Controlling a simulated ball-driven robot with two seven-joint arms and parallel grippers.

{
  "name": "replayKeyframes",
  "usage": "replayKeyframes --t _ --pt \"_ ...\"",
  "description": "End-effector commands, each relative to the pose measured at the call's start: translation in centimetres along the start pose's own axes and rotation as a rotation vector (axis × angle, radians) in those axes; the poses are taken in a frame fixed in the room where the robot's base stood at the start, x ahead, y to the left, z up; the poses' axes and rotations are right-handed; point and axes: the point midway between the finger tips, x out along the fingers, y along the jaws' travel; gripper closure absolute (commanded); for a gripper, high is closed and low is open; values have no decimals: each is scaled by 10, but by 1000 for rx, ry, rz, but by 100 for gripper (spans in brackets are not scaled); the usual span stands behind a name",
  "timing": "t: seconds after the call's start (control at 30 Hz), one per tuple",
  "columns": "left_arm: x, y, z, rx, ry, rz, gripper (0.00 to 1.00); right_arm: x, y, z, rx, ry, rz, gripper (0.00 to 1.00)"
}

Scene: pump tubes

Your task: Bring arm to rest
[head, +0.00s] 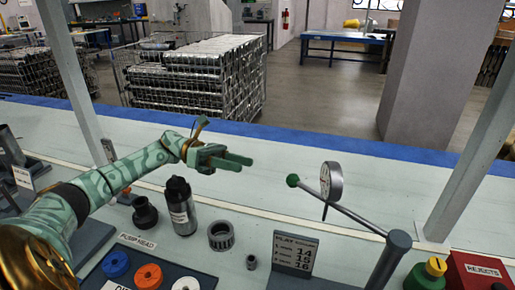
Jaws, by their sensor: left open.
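My left arm (115,175), green with a pale pattern, reaches in from the left over the light workbench (330,245). Its gripper (243,163) points right and is open, with nothing seen between its fingers. It is above and right of a dark labelled cylinder (180,210) and left of a dial gauge (331,182). It appears clear of both. My right gripper is not in view.
A green-knobbed rod (345,212) slants to a grey post (388,262). A black fitting (144,212), a ribbed ring (221,236), a small sign (295,255) and a red rejects box (480,272) stand on the bench. Its middle back is clear.

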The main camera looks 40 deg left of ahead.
Motion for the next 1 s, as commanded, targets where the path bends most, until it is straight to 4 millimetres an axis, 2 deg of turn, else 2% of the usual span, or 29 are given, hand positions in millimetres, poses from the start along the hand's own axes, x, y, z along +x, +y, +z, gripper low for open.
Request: replayKeyframes --t 0.23,0.33,0.37,0.43,0.5,0.6,0.8,1.0 --pt "0 -1 1 1 0 -1 52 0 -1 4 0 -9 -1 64" --pt "-1 -10 18 17 -6 -3 52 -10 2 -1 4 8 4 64" --pt "-1 -16 28 26 -9 -4 52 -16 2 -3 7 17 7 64" --pt "-3 -36 62 55 -19 -8 52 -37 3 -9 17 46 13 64" --pt "-6 -61 103 90 -31 -13 52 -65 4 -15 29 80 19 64" --pt "-9 -91 152 129 -44 -19 52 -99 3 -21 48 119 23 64" --pt "-12 -123 205 166 -57 -24 52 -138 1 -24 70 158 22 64" --pt "-14 -143 239 188 -65 -28 52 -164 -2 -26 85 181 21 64"
